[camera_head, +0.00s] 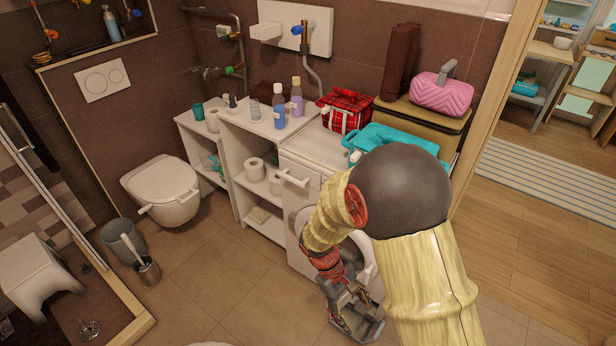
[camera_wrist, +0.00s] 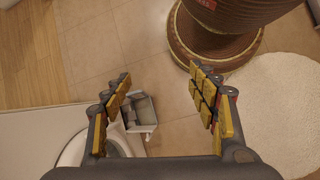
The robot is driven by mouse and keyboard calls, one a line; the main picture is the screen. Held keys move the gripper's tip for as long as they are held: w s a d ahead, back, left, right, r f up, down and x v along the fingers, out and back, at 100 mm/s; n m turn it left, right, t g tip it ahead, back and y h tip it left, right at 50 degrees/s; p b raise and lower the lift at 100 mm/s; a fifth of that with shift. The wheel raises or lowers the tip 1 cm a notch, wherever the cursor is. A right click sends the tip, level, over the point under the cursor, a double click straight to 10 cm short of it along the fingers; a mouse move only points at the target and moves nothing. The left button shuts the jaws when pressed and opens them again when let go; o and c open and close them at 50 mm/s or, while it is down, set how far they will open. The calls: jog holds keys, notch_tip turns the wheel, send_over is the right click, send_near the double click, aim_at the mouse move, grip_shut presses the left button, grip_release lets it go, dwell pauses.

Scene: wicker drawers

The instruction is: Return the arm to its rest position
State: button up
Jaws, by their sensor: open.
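My gripper (camera_head: 358,322) hangs low in front of the washing machine (camera_head: 300,160), at the end of my bent arm, pointing down. In the wrist view my gripper (camera_wrist: 163,88) has its two yellow-padded fingers spread wide, with nothing held between them. Bare tiled floor shows in the gap. A small grey box-like part (camera_wrist: 140,112) shows beyond the left finger; I cannot tell what it is. My arm covers much of the washing machine's front in the head view.
White shelves (camera_head: 240,180) stand left of the washing machine, with bottles on top. A turquoise bag (camera_head: 390,135) and a red plaid bag (camera_head: 345,108) lie on the machine. A toilet (camera_head: 163,187) and bin (camera_head: 122,240) are left. A white rug (camera_wrist: 275,110) lies on the floor.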

jog(key=s+d+r+m+t+y+p, duration=0.1)
jog(key=s+d+r+m+t, duration=0.1)
jog(key=r, duration=1)
jog(key=s+d+r+m+t+y+p, duration=0.1)
jog(key=s+d+r+m+t+y, duration=0.1)
jog(key=r, duration=1)
jog(key=s+d+r+m+t+y+p, duration=0.2)
jog(key=s+r+t, duration=0.3)
jog(key=r, duration=0.7)
jog(key=shift+s+r+m, duration=0.2)
jog(key=shift+s+m, duration=0.5)
jog(key=shift+c, duration=0.4)
jog(key=shift+c, duration=0.7)
